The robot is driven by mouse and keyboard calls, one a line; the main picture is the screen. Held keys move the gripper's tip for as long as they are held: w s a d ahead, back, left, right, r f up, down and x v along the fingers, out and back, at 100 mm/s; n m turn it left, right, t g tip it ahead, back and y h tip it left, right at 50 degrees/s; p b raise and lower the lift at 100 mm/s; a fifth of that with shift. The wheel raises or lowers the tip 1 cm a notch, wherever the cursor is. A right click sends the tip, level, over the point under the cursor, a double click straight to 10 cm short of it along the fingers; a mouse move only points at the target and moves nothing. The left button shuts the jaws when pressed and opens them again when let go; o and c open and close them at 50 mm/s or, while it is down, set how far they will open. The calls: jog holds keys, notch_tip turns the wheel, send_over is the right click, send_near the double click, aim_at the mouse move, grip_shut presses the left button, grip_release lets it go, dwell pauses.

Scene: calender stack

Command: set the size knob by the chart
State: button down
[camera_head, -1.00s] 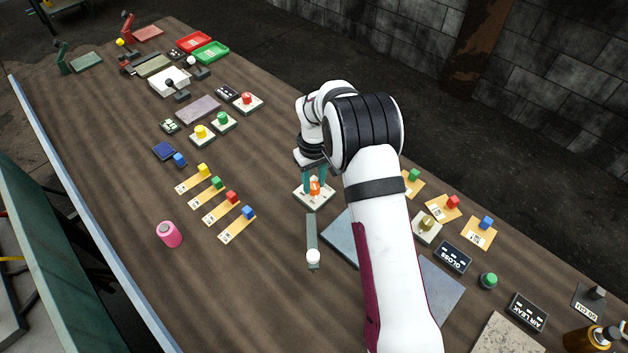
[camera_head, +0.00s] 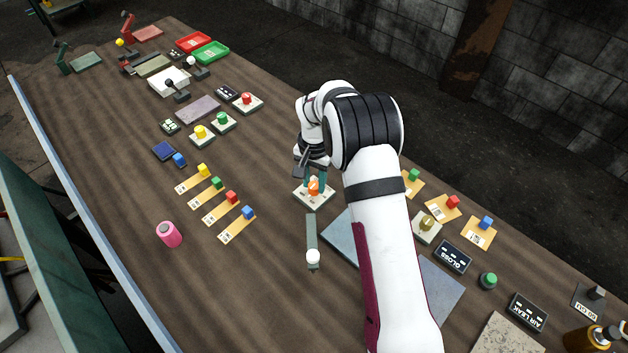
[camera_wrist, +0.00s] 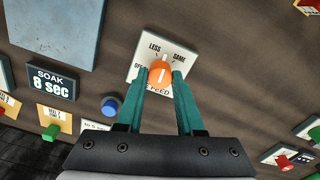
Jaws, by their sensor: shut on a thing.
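An orange knob (camera_head: 314,187) sits on a white plate (camera_head: 312,201) in the middle of the table. In the wrist view, the knob (camera_wrist: 160,73) has a white line that points up, between the words LESS and SAME. The word at the bottom of the plate (camera_wrist: 146,55) looks like FEED, partly hidden. My gripper (camera_wrist: 161,76) is shut on the orange knob, one teal finger on each side. I cannot make out a plate marked SIZE. In the head view my arm hides part of the table right of the knob.
A grey slot with a white ball knob (camera_head: 313,256) is just in front of the plate. A blue-grey panel (camera_head: 341,238) lies to the right. Several orange cards with coloured blocks (camera_head: 231,197) lie to the left. A SOAK 8 sec display (camera_wrist: 52,83) shows in the wrist view.

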aim_at(314, 185)
jog(key=m, duration=0.4)
jog(key=shift+s, duration=0.1)
jog(key=shift+m, duration=1.8)
jog(key=c, duration=0.5)
grip_release()
notch_tip(314, 185, up, 16)
jog(key=shift+f, duration=0.1)
